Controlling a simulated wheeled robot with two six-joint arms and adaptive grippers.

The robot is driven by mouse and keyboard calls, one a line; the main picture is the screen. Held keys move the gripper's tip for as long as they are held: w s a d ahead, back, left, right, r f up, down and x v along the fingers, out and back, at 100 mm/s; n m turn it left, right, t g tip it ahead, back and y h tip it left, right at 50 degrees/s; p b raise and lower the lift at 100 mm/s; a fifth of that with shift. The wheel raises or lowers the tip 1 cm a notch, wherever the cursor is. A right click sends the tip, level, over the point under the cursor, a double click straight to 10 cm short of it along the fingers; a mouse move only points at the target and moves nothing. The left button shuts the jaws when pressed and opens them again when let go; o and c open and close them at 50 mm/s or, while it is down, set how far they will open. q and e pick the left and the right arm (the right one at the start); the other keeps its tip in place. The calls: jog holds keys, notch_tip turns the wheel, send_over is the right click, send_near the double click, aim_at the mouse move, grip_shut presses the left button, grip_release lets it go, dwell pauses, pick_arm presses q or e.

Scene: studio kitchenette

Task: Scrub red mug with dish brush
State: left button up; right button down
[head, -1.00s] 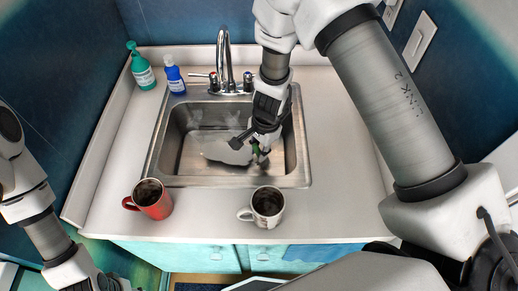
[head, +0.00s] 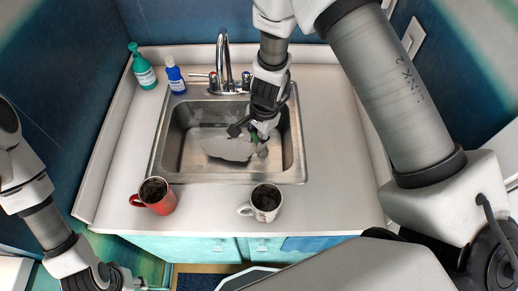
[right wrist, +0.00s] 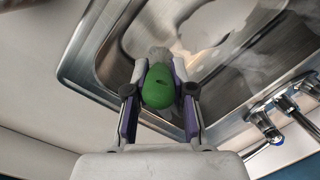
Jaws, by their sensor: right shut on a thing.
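The red mug (head: 160,199) stands upright on the counter in front of the sink's left side, with its handle to the left and a dark inside. My right gripper (head: 256,130) is over the right part of the sink, shut on the green dish brush (right wrist: 159,86). Pale bristles show beyond the green part in the right wrist view, between the fingers (right wrist: 158,95). In the head view, the gripper hides most of the brush. My left gripper (head: 112,282) is low at the bottom left, apart from the red mug; its fingers are unclear.
A white mug (head: 266,202) stands in front of the sink (head: 180,135), right of the red mug. A pale patch (head: 228,149) lies in the basin. The faucet (head: 224,62) and green (head: 142,67) and blue (head: 175,77) bottles stand behind. The right counter is clear.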

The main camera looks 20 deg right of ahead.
jog(key=shift+r+p, duration=4.7)
jog(key=shift+r, duration=1)
notch_tip(320, 180, up, 4)
jog(key=p, duration=0.3)
jog(key=shift+f, duration=0.1)
